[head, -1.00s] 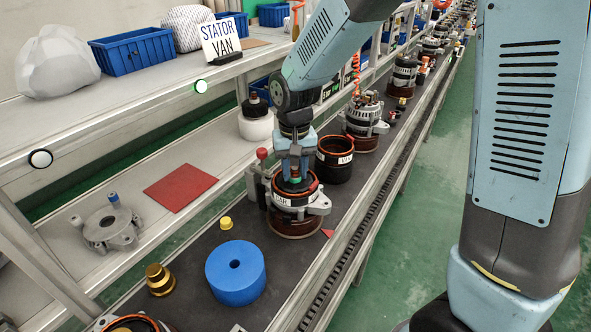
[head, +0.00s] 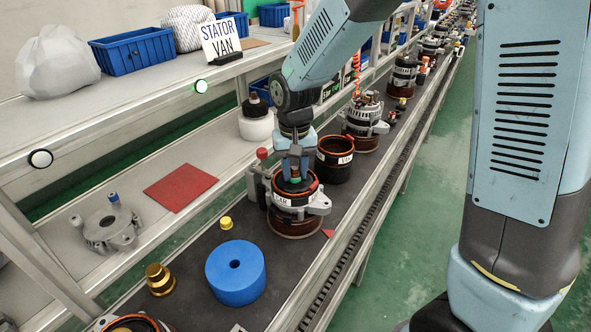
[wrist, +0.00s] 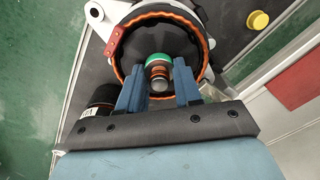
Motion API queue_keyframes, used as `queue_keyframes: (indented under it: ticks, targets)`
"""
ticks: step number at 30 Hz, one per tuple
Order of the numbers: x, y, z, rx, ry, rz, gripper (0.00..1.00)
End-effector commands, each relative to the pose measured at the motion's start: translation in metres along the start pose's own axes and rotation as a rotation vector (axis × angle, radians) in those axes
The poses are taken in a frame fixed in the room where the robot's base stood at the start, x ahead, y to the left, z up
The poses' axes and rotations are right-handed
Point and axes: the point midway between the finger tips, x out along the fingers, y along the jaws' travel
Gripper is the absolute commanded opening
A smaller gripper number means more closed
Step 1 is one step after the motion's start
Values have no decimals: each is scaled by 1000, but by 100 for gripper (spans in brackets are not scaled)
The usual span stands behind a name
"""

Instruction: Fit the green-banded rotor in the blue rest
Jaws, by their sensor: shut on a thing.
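The green-banded rotor (wrist: 158,60) sits inside a stator housing (head: 293,223) on the dark conveyor. Only its top end shows, a shaft with copper-coloured rings and a green band. My gripper (head: 294,177) points down over the housing, its two blue fingers on either side of the shaft. It is shut on the rotor, as the wrist view (wrist: 159,88) also shows. The rotor's lower body is hidden in the housing. The blue rest (head: 235,283), a round block with a hole in its top, stands apart on the conveyor, nearer the camera, and its hole is empty.
A yellow cap (head: 226,223) and a brass stepped part (head: 159,280) stand near the rest. A black ring-shaped housing (head: 335,163) is close behind my gripper. A red-knobbed grey fixture (head: 262,154) adjoins the stator housing. A red mat (head: 181,188) lies on the left shelf.

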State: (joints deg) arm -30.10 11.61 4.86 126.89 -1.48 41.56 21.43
Motion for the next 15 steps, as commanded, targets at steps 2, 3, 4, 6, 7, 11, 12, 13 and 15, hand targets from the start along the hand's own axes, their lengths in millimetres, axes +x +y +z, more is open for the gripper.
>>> queue_keyframes:
  ticks: [2, 3, 4, 6, 7, 11, 12, 13, 15]
  targets:
    - [0, 0, 0, 0, 1, -1, 0]
    - [0, 0, 0, 0, 1, -1, 0]
    - [0, 0, 0, 0, 1, -1, 0]
    - [0, 0, 0, 0, 1, -1, 0]
    - [0, 0, 0, 0, 1, -1, 0]
    - [0, 0, 0, 0, 1, -1, 0]
    - [0, 0, 0, 0, 1, -1, 0]
    - [0, 0, 0, 0, 1, -1, 0]
    - [-3, -1, -2, 0, 8, -3, 0]
